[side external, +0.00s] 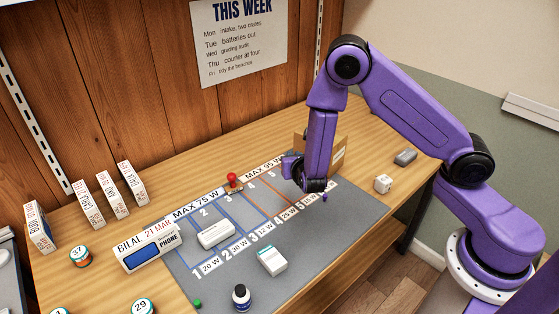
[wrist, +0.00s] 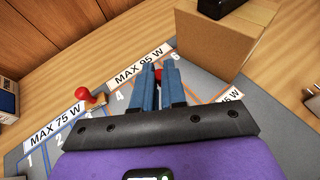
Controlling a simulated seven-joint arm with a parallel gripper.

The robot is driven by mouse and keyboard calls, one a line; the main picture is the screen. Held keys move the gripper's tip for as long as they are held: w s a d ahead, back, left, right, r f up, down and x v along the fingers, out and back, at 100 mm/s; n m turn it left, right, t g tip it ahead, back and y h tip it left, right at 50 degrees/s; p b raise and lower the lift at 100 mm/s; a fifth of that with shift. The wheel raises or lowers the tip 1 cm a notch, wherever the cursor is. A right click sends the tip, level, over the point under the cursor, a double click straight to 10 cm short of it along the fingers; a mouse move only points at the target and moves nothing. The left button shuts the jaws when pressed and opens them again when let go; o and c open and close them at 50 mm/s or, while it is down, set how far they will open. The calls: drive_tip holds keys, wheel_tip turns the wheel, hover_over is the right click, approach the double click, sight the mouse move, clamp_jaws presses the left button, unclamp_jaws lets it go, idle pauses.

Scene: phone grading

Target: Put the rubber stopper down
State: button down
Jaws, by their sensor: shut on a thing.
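My gripper (wrist: 158,88) shows in the wrist view with its two blue fingers close together. A small red piece (wrist: 159,74), which looks like the rubber stopper, shows between the fingertips. Most of it is hidden by the fingers. In the side external view my gripper (side external: 313,184) is low over the right part of the grey mat (side external: 305,231), in front of the cardboard box.
A cardboard box (wrist: 215,42) stands close to the right of my fingers, with a dark thing on top. A red-knobbed stamp (side external: 232,181) stands at the mat's back edge. White boxes (side external: 215,235) and a dark bottle (side external: 241,297) stand further left and in front.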

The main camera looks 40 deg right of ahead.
drive_tip(key=a+n+t+y, duration=0.2)
drive_tip(key=a+n+y, duration=0.6)
drive_tip(key=a, duration=0.7)
hover_over(216, 205)
drive_tip(key=shift+y, duration=0.3)
drive_tip(key=f, duration=0.8)
drive_tip(key=shift+s+d+f, duration=0.15)
drive_tip(key=shift+s+d, duration=0.1)
drive_tip(key=shift+s, duration=0.15)
drive_tip(key=shift+w+a+f, duration=0.2)
drive_tip(key=shift+w+f, duration=0.25)
drive_tip(key=shift+f, duration=1.65)
drive_tip(key=shift+f, duration=0.1)
drive_tip(key=c, duration=1.2)
unclamp_jaws()
